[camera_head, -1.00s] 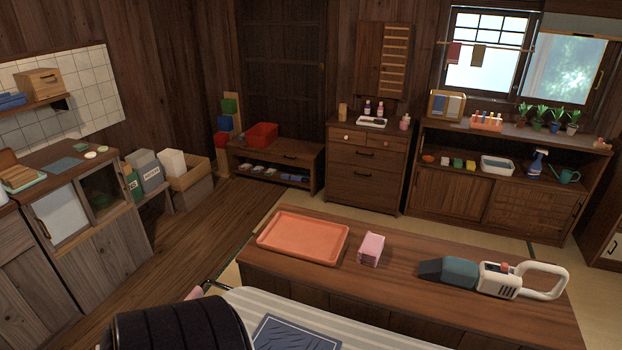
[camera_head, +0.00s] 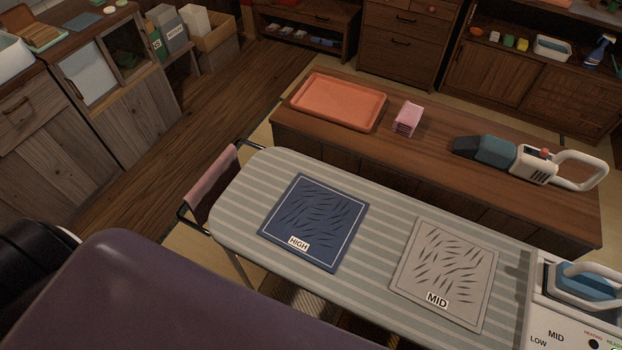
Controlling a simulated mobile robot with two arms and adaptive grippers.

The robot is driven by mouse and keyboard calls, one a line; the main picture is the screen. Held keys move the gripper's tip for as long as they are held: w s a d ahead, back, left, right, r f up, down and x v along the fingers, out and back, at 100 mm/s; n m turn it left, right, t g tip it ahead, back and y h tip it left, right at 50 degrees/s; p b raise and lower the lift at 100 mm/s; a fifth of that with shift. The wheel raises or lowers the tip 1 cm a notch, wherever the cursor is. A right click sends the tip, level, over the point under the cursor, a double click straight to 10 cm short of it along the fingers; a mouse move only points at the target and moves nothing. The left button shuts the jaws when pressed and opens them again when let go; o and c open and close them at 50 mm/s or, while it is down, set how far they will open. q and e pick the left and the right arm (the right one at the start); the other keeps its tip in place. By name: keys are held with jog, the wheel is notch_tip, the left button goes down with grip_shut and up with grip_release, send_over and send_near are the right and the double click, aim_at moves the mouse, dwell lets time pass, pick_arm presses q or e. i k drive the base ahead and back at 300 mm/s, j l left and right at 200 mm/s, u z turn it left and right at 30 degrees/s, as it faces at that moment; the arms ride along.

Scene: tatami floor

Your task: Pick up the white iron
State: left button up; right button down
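An iron (camera_head: 588,284) with a white handle and a blue body sits at the right edge of the head view. It rests on a white station (camera_head: 560,325) marked MID and LOW, with HEATING and READY labels. The station stands at the right end of the striped ironing board (camera_head: 385,212). The iron's right side is cut off by the picture edge. No other iron is in view. Neither of my grippers shows in the head view.
A blue HIGH cloth (camera_head: 315,220) and a grey MID cloth (camera_head: 443,270) lie on the board. Behind it, a wooden bench (camera_head: 430,160) holds an orange tray (camera_head: 338,101), pink cloths (camera_head: 408,119) and a handheld vacuum (camera_head: 535,162). Wooden floor shows at left.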

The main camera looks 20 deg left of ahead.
aim_at(581, 286)
jog(key=u, duration=0.15)
jog(key=z, duration=1.6)
